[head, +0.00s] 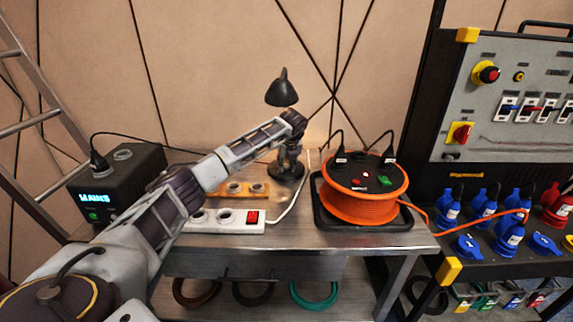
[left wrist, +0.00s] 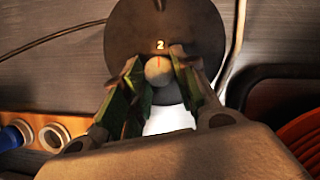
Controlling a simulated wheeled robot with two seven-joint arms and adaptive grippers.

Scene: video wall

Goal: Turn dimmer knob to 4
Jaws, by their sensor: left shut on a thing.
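The dimmer knob (left wrist: 158,69) is a small pale round knob with a red line on it. It sits on the dark round base (left wrist: 190,22) of the lamp, and the number 2 shows just above it. The red line points up toward the 2. My left gripper (left wrist: 160,76) has its fingers on both sides of the knob and is shut on it. In the head view the black lamp (head: 282,92) stands on the bench, and my left gripper (head: 289,152) reaches down to its base. The knob is hidden there. My right gripper is in neither view.
An orange cable reel (head: 365,205) stands right of the lamp. A white power strip (head: 232,228) and an orange socket strip (head: 248,190) lie in front. A black MAINS box (head: 120,183) stands left. Bare metal bench (head: 285,238) shows in front.

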